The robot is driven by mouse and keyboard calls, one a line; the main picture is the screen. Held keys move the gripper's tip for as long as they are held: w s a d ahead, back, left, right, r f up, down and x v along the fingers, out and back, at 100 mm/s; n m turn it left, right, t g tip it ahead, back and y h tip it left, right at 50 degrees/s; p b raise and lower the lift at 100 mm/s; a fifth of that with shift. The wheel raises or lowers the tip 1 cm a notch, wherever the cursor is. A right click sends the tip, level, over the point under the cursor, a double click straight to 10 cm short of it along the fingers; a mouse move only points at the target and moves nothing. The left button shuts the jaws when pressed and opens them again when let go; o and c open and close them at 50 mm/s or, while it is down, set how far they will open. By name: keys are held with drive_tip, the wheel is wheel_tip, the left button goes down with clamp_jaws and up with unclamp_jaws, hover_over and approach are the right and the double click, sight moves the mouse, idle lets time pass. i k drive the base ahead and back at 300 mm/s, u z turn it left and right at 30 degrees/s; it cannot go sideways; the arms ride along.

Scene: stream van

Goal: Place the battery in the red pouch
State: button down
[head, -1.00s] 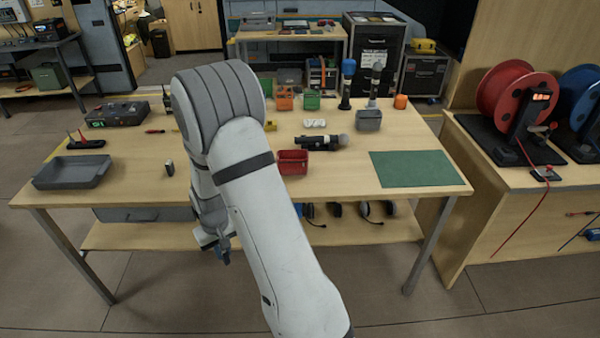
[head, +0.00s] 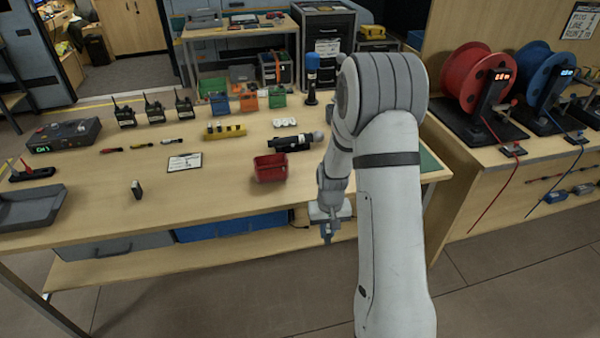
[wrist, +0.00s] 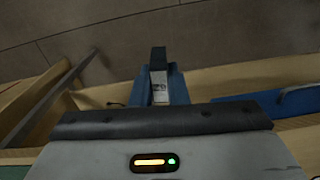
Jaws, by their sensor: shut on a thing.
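The red pouch (head: 270,167), a small open-topped bin shape, stands near the front edge of the table in the head view. My gripper (head: 328,232) hangs in front of the table edge, to the right of the pouch and apart from it. In the wrist view its blue fingers are shut on the battery (wrist: 158,60), a dark block with a pale label. The battery sticks out past the fingertips. A similar small dark block (head: 136,189) stands upright on the table to the left.
A black microphone (head: 290,143) lies just behind the pouch. A grey tray (head: 30,207) is at far left. The front table area left of the pouch is mostly clear.

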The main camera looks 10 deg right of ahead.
sight(265, 174)
drive_tip(key=u, duration=0.75)
drive_tip(key=i, duration=0.1)
drive_tip(key=z, duration=1.95)
drive_tip(key=k, duration=1.1)
drive_tip(key=u, duration=1.1)
drive_tip(key=i, duration=1)
drive_tip(key=u, duration=0.1)
